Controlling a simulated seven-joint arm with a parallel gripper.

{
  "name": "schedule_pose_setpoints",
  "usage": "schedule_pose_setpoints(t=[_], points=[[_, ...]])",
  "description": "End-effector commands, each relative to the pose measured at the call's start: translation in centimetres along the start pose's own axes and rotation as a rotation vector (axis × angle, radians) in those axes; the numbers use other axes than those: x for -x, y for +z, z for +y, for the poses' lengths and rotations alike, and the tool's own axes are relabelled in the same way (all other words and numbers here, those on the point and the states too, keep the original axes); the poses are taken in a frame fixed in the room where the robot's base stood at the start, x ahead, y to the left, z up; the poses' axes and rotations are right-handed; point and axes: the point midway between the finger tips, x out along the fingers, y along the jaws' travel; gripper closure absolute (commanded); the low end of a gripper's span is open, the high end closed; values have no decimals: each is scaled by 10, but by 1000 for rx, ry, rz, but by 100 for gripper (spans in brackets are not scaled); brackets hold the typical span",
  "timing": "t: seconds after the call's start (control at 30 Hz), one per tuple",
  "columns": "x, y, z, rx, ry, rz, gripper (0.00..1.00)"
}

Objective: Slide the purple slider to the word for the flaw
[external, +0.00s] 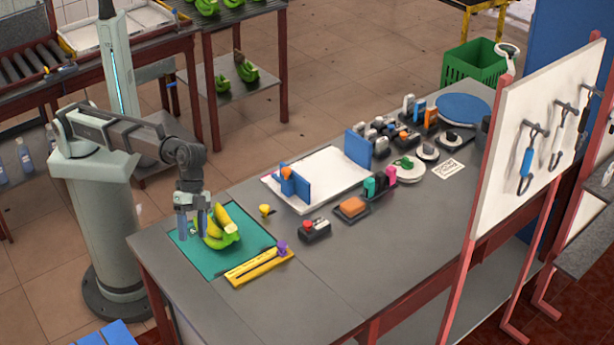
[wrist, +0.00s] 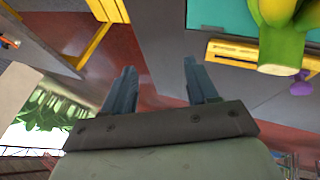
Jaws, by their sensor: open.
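The purple slider (external: 282,247) sits at the right end of a yellow bar (external: 258,268) lying near the front edge of the grey table. Dark marks run along the bar, too small to read. In the wrist view the purple slider (wrist: 301,88) is at the right edge, beside the yellow bar (wrist: 232,52). A bunch of green and yellow bananas (external: 217,232) lies on a teal mat (external: 189,245). My gripper (external: 191,232) is open and points down just left of the bananas, apart from the slider. Its fingers (wrist: 161,82) hold nothing in the wrist view.
A black box with a red button (external: 314,230) and a small yellow object (external: 265,210) stand behind the bar. A white board with blue blocks (external: 325,178) is farther back. Free table lies right of the bar. A white panel with hanging tools (external: 540,130) stands at the right.

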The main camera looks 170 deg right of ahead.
Motion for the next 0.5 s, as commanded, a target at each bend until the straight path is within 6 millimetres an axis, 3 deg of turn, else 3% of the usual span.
schedule_pose_setpoints(t=[0.03,0.3,0.5], points=[[15,-28,-24,28,-62,18,42],[60,-87,-125,135,-374,47,42],[78,-102,-160,173,-491,57,42]])
